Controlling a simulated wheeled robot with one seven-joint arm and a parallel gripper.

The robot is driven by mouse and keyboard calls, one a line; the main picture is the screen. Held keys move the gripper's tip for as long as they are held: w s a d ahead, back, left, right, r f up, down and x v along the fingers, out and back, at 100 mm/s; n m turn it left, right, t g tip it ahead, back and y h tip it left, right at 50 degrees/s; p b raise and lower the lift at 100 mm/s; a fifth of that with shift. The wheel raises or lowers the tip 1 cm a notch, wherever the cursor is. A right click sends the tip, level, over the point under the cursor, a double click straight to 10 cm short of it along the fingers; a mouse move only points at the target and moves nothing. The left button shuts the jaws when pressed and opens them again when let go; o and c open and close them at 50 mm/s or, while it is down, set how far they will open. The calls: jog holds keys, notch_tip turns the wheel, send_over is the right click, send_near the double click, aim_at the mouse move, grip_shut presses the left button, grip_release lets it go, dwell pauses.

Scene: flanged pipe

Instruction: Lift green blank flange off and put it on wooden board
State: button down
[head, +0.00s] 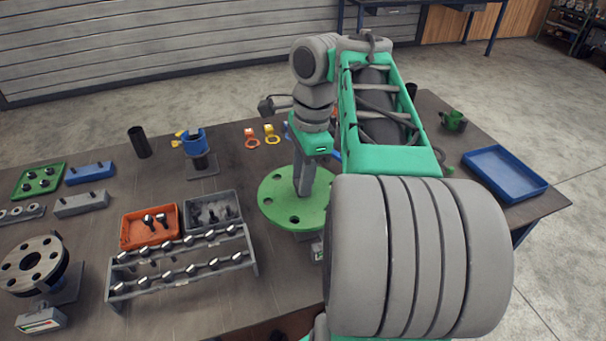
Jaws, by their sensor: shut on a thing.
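The green blank flange (274,209) is a flat round disc with holes near its rim, at the middle of the table in the head view. My gripper (304,185) points down at its centre and is shut on it; the fingers hide the part they grip. A grey piece shows just under the flange's near edge. I cannot tell whether the flange rests on it or hangs above it. My arm covers the right side of the flange and much of the table there. I cannot make out a wooden board.
A bolt rack (183,264), an orange bin (127,232) and a grey bin (235,199) stand left of the flange. A blue clamp (192,141) stands behind them. A grey flange (28,262) is at far left, a blue tray (508,190) at right.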

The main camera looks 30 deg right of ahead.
jog(key=shift+r, duration=0.15)
notch_tip(320, 180, up, 5)
jog(key=p, duration=0.6)
dwell(0.3)
